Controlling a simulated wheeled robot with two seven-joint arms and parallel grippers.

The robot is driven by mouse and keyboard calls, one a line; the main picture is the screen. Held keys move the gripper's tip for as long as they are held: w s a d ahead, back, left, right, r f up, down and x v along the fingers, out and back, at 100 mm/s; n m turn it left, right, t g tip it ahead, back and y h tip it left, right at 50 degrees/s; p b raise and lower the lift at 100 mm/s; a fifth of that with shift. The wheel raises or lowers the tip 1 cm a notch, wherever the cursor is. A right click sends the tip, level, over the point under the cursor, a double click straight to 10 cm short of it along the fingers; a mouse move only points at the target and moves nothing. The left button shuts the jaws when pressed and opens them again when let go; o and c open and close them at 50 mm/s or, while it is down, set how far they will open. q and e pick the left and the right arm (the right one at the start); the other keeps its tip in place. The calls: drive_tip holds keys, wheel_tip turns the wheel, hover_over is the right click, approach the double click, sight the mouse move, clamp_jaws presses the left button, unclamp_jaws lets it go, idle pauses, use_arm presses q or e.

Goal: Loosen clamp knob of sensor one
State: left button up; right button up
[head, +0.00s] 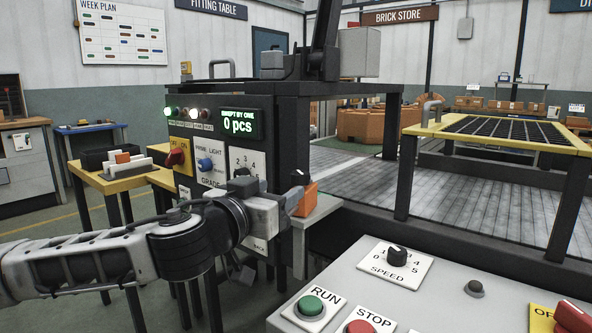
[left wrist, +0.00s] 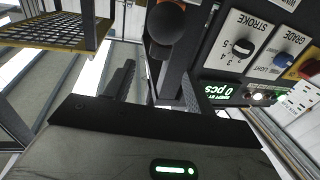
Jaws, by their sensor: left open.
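An orange sensor block (head: 306,200) sits at the right edge of the dark control cabinet, just beyond my left gripper. I take it as sensor one; no label on it is readable. In the left wrist view a round black knob (left wrist: 166,24) with a bit of orange behind it shows at the top middle, and I take this as the clamp knob. My left gripper (head: 272,190) is in front of the cabinet, close to the block; its fingers are partly hidden by its own body. It is open, with the knob ahead of its fingers (left wrist: 155,85). My right gripper is not in view.
The cabinet panel (head: 211,165) carries a red switch, a blue knob, a dial and a green "0 pcs" display (head: 240,124). A console (head: 350,290) with a SPEED knob and RUN and STOP buttons stands at front right. A yellow-framed grid table (head: 575,143) stands behind it.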

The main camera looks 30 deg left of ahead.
sight(295, 179)
use_arm(q)
drive_tip(key=shift+w+a+r, duration=0.15)
drive_tip(key=shift+w+a, duration=0.05)
drive_tip(key=shift+w, duration=0.45)
drive_tip(key=shift+w+a+p, duration=0.15)
drive_tip(key=shift+w+p, duration=0.3)
drive_tip(key=shift+w, duration=1.2)
drive_tip(key=shift+w+a+p, duration=0.15)
drive_tip(key=shift+w+p, duration=0.25)
drive_tip(key=shift+w, duration=1.25)
drive_tip(key=c, duration=1)
